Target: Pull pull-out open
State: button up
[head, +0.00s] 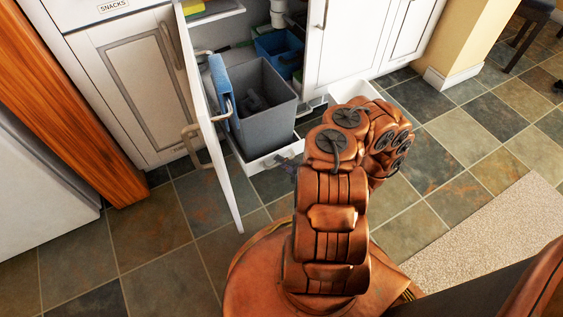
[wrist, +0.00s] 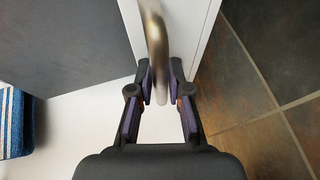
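The pull-out is a low white tray (head: 262,163) under the sink that carries a grey bin (head: 262,100). It stands partly out of the cabinet. In the wrist view its white front panel (wrist: 200,30) has a curved metal handle (wrist: 155,35). My gripper (wrist: 161,88) has its fingers close in on both sides of this handle, which runs between the pads. In the head view my gripper (head: 291,169) is at the tray's front, largely hidden by my arm.
The white cabinet door (head: 213,130) stands open left of the bin, with a blue towel (head: 220,88) on its rail. A blue container (head: 277,48) sits deeper inside. Tiled floor (head: 160,240) in front is clear; a beige rug (head: 490,245) lies at right.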

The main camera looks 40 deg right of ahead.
jog(key=o, duration=0.3)
jog(key=shift+s, duration=0.1)
jog(key=shift+v, duration=5.95)
jog(key=shift+s, duration=0.1)
